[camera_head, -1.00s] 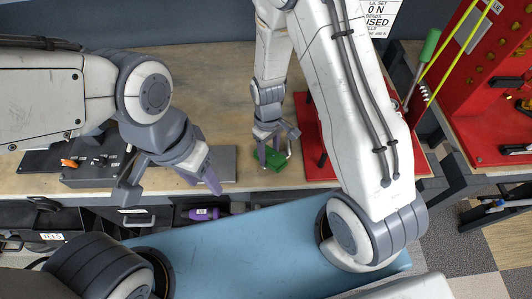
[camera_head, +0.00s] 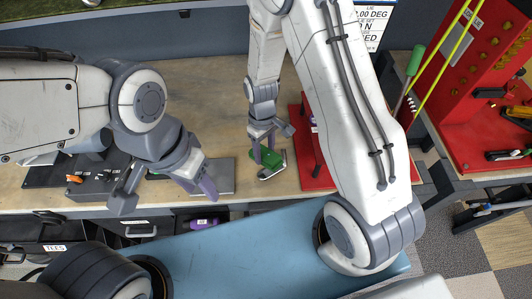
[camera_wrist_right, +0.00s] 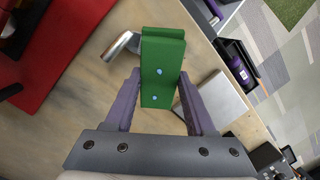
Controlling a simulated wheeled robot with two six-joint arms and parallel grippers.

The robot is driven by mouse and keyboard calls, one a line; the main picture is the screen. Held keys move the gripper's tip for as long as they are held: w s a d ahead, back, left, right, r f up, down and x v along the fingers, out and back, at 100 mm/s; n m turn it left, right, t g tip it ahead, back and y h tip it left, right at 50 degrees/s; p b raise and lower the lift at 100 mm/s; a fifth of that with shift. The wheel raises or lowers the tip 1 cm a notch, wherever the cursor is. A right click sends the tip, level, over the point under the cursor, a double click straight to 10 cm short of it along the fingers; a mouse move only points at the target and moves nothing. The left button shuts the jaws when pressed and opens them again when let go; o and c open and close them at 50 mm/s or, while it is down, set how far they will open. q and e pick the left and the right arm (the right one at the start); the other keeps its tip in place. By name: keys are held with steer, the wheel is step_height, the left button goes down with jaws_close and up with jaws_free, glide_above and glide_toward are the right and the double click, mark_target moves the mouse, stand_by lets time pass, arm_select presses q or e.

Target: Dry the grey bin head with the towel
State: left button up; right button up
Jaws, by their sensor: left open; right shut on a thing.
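My right gripper (camera_head: 263,150) is shut on a green block (camera_head: 260,157) low over the wooden bench. In the right wrist view the green block (camera_wrist_right: 162,75), with small pale blue dots, stands between my purple fingers (camera_wrist_right: 160,90). A shiny metal piece (camera_wrist_right: 120,47) shows beside the block's upper left; I cannot tell whether they are joined. My left gripper (camera_head: 166,197) is open and empty, over the bench's front edge. I cannot make out a towel or a grey bin head with certainty.
A grey plate (camera_head: 222,177) lies on the bench (camera_head: 205,95) between my grippers. A red board (camera_head: 311,172) lies right of my right gripper. A black tray (camera_head: 60,173) is at left. A purple bottle (camera_head: 204,224) sits in the open drawer below. Red racks stand at right.

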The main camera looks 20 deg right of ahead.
steer(key=shift+w+r, duration=0.15)
steer(key=shift+r, duration=0.25)
steer(key=shift+w+a+r+p, duration=0.1)
steer(key=shift+w+r+p, duration=0.1)
steer(key=shift+r+p, duration=0.45)
steer(key=shift+w+r+p, duration=0.15)
steer(key=shift+r+p, duration=0.4)
steer(key=shift+r, duration=0.2)
steer(key=shift+f, duration=0.1)
